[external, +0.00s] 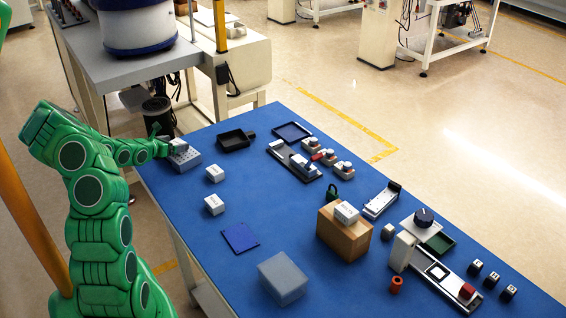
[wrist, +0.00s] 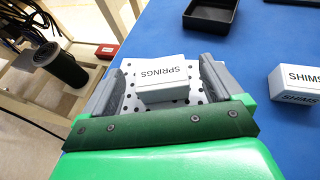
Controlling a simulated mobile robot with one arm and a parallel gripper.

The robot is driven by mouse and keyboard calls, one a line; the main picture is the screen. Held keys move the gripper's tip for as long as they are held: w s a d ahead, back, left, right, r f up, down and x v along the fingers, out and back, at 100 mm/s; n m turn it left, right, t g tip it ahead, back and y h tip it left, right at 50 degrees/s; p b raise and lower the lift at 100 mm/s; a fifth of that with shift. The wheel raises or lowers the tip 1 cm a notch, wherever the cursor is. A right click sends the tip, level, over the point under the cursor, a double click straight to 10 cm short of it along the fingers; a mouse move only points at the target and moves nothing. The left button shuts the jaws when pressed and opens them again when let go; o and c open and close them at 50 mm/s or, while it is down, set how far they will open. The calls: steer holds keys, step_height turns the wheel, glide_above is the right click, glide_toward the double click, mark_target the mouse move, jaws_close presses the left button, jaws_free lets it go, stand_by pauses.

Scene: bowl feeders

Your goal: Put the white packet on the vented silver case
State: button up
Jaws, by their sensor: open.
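A white packet labelled SPRINGS (wrist: 162,80) lies on top of the vented silver case (external: 187,161), whose hole-dotted top (wrist: 128,104) shows around the packet in the wrist view. The packet also shows small in the external view (external: 179,146), at the far left of the blue table. My gripper (wrist: 163,70) is open, with one finger on each side of the packet. Small gaps seem to show between the fingers and the packet. In the external view, my gripper reaches the case from the left and partly covers it.
Two white packets (external: 215,173) (external: 214,204) lie on the blue table; the wrist view shows one labelled SHIMS (wrist: 295,83). A black tray (external: 235,140) is right of the case. Another packet (external: 346,212) sits on a wooden block (external: 343,236). The table's left edge is close to the case.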

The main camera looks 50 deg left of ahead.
mark_target(177, 143)
steer(key=shift+v, duration=1.75)
